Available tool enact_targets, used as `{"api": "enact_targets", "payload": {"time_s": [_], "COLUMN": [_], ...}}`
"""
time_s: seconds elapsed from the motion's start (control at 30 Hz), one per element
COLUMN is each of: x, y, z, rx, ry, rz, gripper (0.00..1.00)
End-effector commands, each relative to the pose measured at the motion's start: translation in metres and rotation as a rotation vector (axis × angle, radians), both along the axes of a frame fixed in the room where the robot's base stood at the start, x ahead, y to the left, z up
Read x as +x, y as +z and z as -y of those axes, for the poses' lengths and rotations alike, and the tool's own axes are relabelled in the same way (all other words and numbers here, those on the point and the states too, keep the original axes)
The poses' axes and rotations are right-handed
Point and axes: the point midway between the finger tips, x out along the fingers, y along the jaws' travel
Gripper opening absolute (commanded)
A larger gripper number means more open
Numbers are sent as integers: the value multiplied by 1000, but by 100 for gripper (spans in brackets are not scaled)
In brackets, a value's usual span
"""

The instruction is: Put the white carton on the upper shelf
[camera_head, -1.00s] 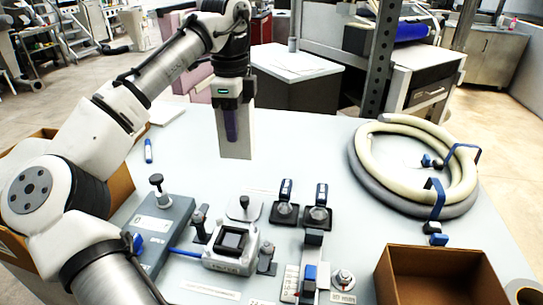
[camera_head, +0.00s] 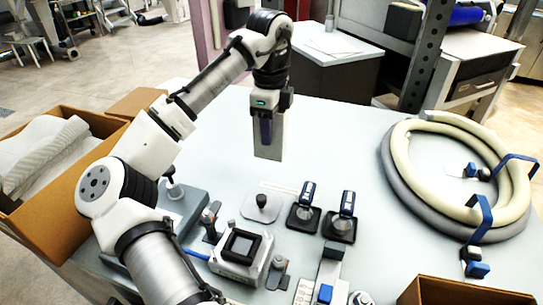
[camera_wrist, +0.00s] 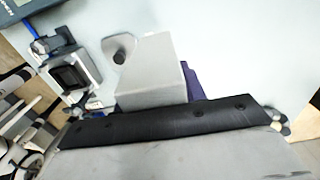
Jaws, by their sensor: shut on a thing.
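The white carton (camera_head: 269,146) hangs upright below my gripper (camera_head: 266,122), over the far part of the light table (camera_head: 350,130). My gripper is shut on it, with one dark purple finger along the carton's near side. In the wrist view the carton (camera_wrist: 150,68) shows as a pale block in front of the black gripper edge, with part of a purple finger beside it. I cannot make out an upper shelf in these frames.
Fixtures and a square-topped device (camera_head: 242,250) stand nearer on the table. A coiled hose (camera_head: 400,185) lies at right, above an open brown box (camera_head: 450,292). A cardboard box (camera_head: 55,225) with white wrapping is at left. A perforated metal post (camera_head: 428,50) rises behind.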

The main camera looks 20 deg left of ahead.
Motion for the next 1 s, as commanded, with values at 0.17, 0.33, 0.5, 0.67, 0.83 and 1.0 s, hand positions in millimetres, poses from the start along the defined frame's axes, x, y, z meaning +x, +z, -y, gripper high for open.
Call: {"api": "enact_targets", "payload": {"time_s": [0.17,0.33,0.5,0.67,0.83,1.0], "x": [-1,0,0,0,0,0], "y": [-32,-45,-70,-85,-86,-89], "z": [0,0,0,0,0,0], "rx": [-1,1,0,1,1,0], "ry": [-1,1,1,0,0,0], "rz": [0,1,-1,1,1,1], "gripper": [14,14,14,14,14,14]}}
